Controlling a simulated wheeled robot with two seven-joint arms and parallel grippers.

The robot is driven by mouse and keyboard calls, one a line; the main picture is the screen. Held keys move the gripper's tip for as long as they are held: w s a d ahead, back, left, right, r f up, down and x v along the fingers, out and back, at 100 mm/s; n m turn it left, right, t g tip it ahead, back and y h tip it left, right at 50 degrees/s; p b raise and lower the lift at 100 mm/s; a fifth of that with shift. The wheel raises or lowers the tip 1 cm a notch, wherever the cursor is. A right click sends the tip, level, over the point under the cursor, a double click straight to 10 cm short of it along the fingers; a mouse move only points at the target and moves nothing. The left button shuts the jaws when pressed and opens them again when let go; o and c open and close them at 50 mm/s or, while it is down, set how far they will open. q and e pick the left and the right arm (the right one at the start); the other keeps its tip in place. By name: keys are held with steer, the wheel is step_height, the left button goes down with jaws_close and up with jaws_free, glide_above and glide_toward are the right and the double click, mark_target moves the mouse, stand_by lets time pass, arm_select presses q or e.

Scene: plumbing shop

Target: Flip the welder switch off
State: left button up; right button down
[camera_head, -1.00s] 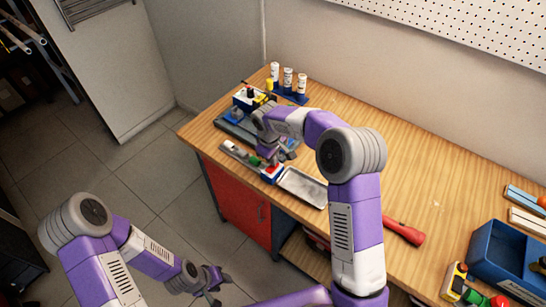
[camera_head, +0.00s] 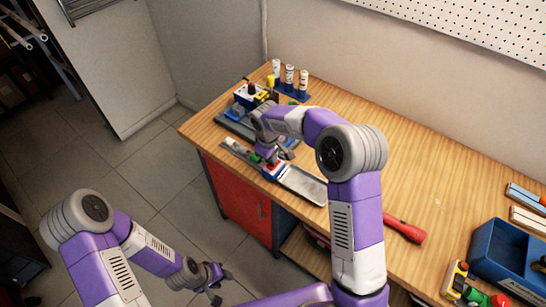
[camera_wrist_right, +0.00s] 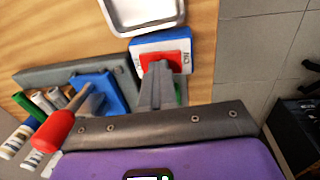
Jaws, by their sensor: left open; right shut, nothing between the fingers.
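The welder switch is a red rocker (camera_wrist_right: 184,52) on a white-topped blue box (camera_wrist_right: 150,43). In the head view the box (camera_head: 269,176) sits near the front edge of the workbench, partly hidden by my right gripper. My right gripper (camera_wrist_right: 160,66) is shut and empty. Its fingertips are over the middle of the red rocker, seemingly touching it; the rocker's tilt is hard to tell. My left gripper (camera_head: 217,284) is open and empty, low in front of the bench, away from the switch.
A metal tray (camera_head: 303,184) lies right beside the switch box. A red-handled screwdriver (camera_wrist_right: 54,130) and several white bottles (camera_head: 289,77) are on the other side. A red flashlight (camera_head: 405,231) and blue bin (camera_head: 512,254) are farther right. The bench middle (camera_head: 400,150) is clear.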

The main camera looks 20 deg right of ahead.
steer(key=shift+a+r, duration=0.1)
steer(key=shift+r, duration=0.05)
steer(key=r+p, duration=0.2)
steer(key=r, duration=0.1)
steer(key=r+p, duration=0.1)
steer(key=shift+w+d+r+p, duration=0.15)
steer(key=shift+d+p, duration=0.1)
steer(key=shift+p, duration=0.1)
step_height(320, 180, up, 9)
steer(key=d, duration=0.1)
steer(key=shift+w+r+p, duration=0.2)
steer(key=shift+w+p, duration=0.1)
steer(key=shift+w, duration=0.05)
